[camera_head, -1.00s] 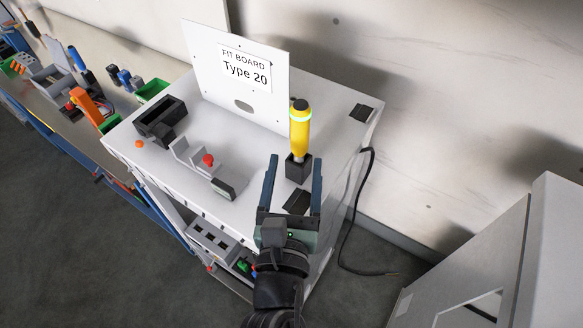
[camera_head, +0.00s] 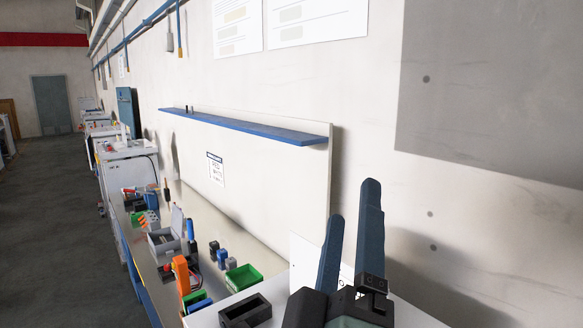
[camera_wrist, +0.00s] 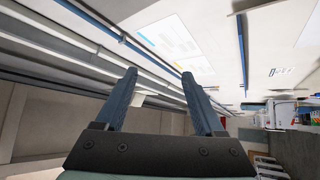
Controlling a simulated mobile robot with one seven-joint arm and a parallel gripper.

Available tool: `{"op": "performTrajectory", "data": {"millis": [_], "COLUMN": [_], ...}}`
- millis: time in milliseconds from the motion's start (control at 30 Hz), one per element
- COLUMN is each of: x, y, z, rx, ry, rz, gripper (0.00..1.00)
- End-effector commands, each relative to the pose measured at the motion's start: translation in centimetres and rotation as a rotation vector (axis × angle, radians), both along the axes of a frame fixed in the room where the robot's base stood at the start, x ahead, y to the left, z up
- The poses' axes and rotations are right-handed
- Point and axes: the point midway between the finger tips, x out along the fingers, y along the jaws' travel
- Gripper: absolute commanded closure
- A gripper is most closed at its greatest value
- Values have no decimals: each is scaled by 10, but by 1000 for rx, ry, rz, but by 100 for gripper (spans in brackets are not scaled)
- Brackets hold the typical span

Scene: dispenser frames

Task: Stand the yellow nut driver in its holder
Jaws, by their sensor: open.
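My gripper (camera_head: 350,235) is raised at the lower right of the head view, with its two blue fingers pointing up. It is open, and nothing is between the fingers. In the wrist view my gripper (camera_wrist: 163,88) is also open and empty, facing the upper wall and the ceiling side. The yellow nut driver and its holder are in neither view now.
A black open box (camera_head: 246,312) sits on the white cabinet top at the bottom. A green bin (camera_head: 243,278) and an orange tool (camera_head: 181,274) stand on the bench to the left. A blue shelf (camera_head: 245,126) juts from the wall panel.

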Motion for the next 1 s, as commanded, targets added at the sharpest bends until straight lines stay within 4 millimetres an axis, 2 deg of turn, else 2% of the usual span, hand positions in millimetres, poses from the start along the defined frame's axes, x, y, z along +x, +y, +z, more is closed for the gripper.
{"op": "performTrajectory", "data": {"millis": [33,100,200,300,400,533,867,1000], "x": [-7,-19,-37,-54,-65,-71,-71,-71], "y": [9,21,36,47,54,58,58,58], "z": [29,63,102,130,146,154,153,130], "rx": [125,305,520,677,773,823,826,825], "ry": [-89,-194,-306,-374,-406,-419,-419,-418], "rz": [106,273,498,682,801,864,864,866], "gripper": [29,29,29,29,29,29,29,29]}}
